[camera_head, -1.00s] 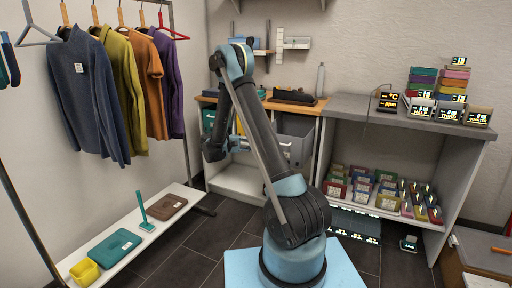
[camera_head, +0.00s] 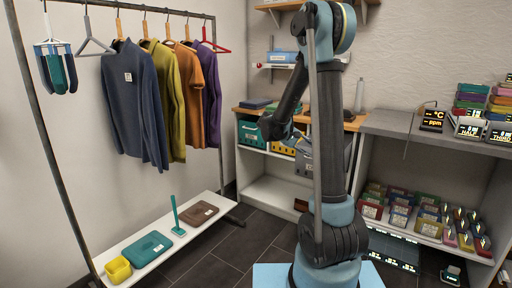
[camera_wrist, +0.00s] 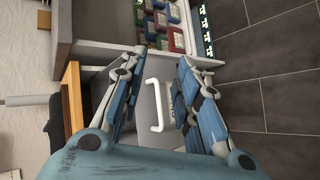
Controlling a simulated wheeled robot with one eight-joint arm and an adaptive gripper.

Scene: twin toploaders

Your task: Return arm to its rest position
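My arm (camera_head: 328,130) stands in the middle of the head view, upper link nearly upright, elbow high, forearm sloping down to the left. Its dark wrist (camera_head: 275,127) hangs in front of the workbench shelves. My gripper's fingers are not clear in the head view. In the wrist view my gripper (camera_wrist: 159,57) is open, with its two blue-grey fingers apart and nothing held between them. A white handle (camera_wrist: 155,108) on a grey bin shows beyond the gap between the fingers; no contact is visible.
A clothes rack (camera_head: 53,140) with hanging garments stands left, above a low white shelf (camera_head: 150,262). A wood-topped workbench (camera_head: 352,124) is behind the arm. A grey shelf unit (camera_head: 400,123) with several coloured boxes stands right. Dark tiled floor (camera_head: 215,262) is clear between them.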

